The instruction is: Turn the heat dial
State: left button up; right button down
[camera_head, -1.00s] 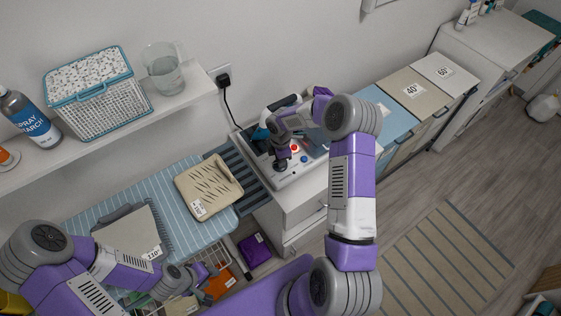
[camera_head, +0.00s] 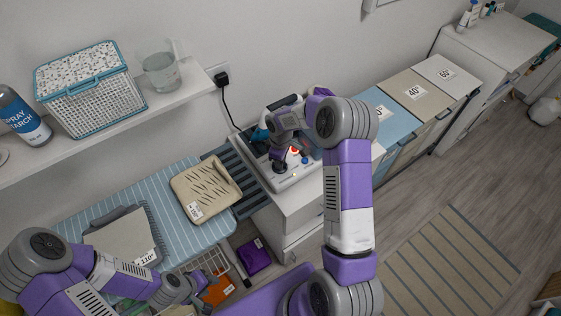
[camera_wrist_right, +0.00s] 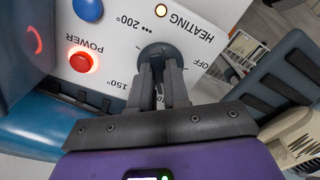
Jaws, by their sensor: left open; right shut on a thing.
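The heat dial (camera_wrist_right: 155,50) is a dark round knob on a white panel marked HEATING, OFF, 150° and 200°. My right gripper (camera_wrist_right: 163,72) is shut on it; the fingers hide part of the knob, so I cannot tell its pointer's exact setting. In the head view the right gripper (camera_head: 281,160) reaches down onto the ironing station's white control panel (camera_head: 287,184). My left gripper (camera_head: 185,288) is open and low at the lower left, over the wire basket area, away from the dial.
A shelf with a lidded basket (camera_head: 90,90) is above left.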

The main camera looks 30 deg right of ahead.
jog(key=shift+r, duration=0.1)
dwell(0.4)
jog(key=c, duration=1.1)
grip_release()
notch_tip(320, 180, up, 8)
jog(key=shift+f+p, duration=0.25)
jog(key=shift+p, duration=0.1)
jog(key=shift+f, duration=0.1)
